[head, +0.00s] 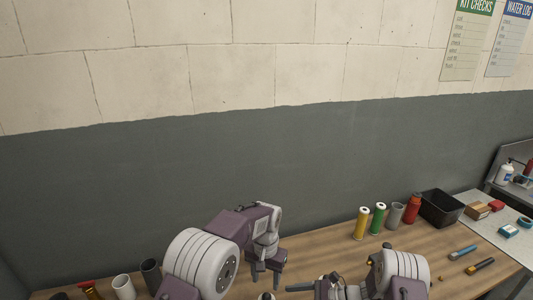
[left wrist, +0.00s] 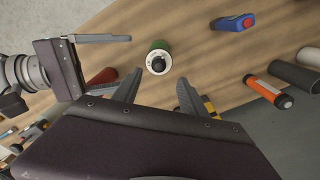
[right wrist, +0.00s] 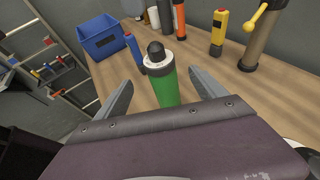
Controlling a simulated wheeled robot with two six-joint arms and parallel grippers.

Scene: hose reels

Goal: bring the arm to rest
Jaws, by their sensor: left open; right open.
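My left gripper (head: 264,270) hangs open over the bench, left of my right gripper in the head view. Its two spread fingers also show in the left wrist view (left wrist: 156,92), with nothing between them. My right gripper (right wrist: 160,95) is open in the right wrist view. A green cylinder (right wrist: 166,88) with a pale collar and black knob stands upright between or just beyond its fingers; I cannot tell whether they touch it. In the left wrist view a green cylinder (left wrist: 159,60) shows from above, beyond my left fingertips, with my right gripper beside it.
The wooden bench (head: 335,257) runs along a grey and cream wall. Yellow (head: 362,223), green (head: 377,219), grey and red cylinders stand by a black bin (head: 441,208) at right. White (head: 124,287) and dark tubes stand at left. A blue bin (right wrist: 101,37) shows in the right wrist view.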

